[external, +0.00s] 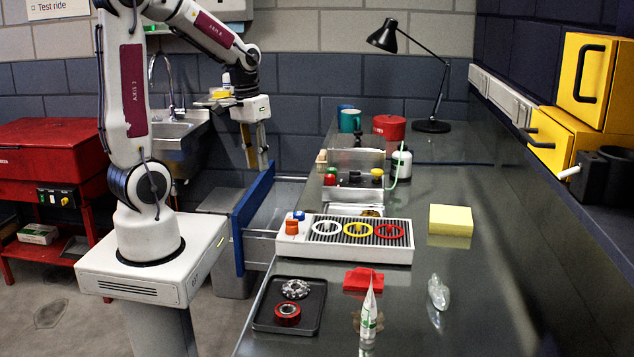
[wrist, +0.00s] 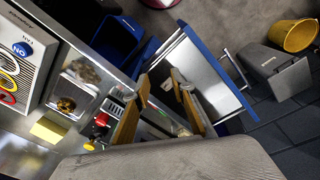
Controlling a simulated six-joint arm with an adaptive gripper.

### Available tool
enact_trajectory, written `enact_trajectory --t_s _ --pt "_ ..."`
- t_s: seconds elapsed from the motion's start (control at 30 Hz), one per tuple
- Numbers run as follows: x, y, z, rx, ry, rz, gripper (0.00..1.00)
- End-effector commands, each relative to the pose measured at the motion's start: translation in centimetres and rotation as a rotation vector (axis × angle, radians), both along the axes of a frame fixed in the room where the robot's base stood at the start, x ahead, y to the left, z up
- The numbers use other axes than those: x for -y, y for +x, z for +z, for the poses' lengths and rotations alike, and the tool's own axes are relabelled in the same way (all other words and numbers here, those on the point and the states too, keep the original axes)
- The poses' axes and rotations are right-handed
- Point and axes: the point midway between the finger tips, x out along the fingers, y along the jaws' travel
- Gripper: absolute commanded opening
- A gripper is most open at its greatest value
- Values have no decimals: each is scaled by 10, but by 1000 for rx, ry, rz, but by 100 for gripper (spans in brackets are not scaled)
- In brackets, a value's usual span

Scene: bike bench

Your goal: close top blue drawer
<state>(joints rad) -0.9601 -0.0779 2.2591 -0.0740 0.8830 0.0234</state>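The top blue drawer (external: 252,212) is pulled out from the left side of the bench, its blue front facing my base side. In the wrist view the drawer's blue front (wrist: 218,72) and pale interior show beyond my fingers. My gripper (external: 258,163) points down near the far end of the drawer front, at about its upper edge. In the wrist view my gripper (wrist: 166,88) has its two yellowish fingers apart with nothing held between them. I cannot tell whether a finger touches the drawer.
The grey bench (external: 400,270) carries a ring tray (external: 345,252), a dark parts tray (external: 262,318), a yellow block (external: 450,220) and a lamp (external: 432,126). A grey bin and a yellow bucket (wrist: 299,34) stand on the floor by the drawer. A red cabinet (external: 45,160) stands left.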

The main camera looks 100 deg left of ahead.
Motion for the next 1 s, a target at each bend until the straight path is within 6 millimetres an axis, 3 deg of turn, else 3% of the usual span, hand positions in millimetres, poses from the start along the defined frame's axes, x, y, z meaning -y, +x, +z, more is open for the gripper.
enact_trajectory --t_s 0.47,1.0 --pt "-93 -57 -48 -9 -107 298 25" --pt "-185 -144 -115 41 -185 581 25"
